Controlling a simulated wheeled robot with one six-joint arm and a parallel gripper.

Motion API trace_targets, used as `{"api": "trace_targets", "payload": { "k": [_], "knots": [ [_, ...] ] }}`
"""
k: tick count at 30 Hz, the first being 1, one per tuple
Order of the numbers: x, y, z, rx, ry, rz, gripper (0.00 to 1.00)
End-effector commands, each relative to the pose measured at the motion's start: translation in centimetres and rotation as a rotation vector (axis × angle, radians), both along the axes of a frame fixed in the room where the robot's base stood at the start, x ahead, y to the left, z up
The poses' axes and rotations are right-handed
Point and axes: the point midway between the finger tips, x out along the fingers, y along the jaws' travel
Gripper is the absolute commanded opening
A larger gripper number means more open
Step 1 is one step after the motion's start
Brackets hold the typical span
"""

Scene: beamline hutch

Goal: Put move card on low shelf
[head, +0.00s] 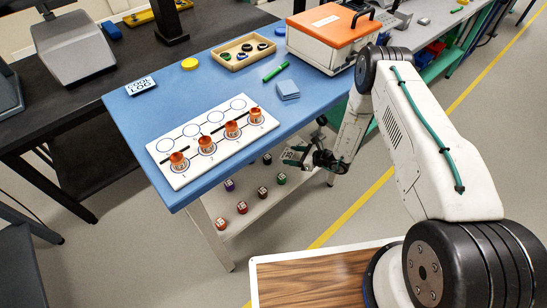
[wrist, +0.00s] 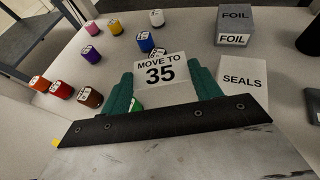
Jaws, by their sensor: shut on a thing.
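My gripper (head: 322,158) is at the open side of the low shelf (head: 247,189), below the blue tabletop. In the wrist view, its green fingers (wrist: 162,90) are shut on the white move card (wrist: 160,71), which reads "MOVE TO 35". The card also shows in the head view (head: 292,155), just left of the fingers. The low shelf's pale surface (wrist: 193,42) lies beyond and below the card. I cannot tell whether the card touches it.
A grey FOIL box (wrist: 234,24) and a SEALS label (wrist: 242,80) are at right. A green thing (wrist: 136,104) is partly hidden behind my gripper. Above, the blue tabletop (head: 225,90) overhangs the shelf.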

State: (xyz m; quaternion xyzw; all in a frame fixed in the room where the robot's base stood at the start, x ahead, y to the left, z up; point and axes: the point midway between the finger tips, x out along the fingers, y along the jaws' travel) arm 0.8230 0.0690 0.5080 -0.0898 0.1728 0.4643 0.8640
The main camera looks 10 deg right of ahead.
Motion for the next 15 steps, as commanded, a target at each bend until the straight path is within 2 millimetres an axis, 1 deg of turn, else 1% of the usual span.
{"api": "trace_targets", "payload": {
  "k": [1,3,6,10,15],
  "knots": [
    [-0.2,0.1,-1.2,0.001,0.003,0.001,0.38],
    [-0.1,0.1,-2.5,0.000,0.002,0.001,0.38],
    [-0.1,0.1,-3.7,0.000,0.001,0.002,0.38],
    [-0.1,0.1,-4.8,0.000,0.001,0.002,0.38],
    [-0.1,0.1,-7.5,0.000,0.001,0.002,0.38]
  ]
}}
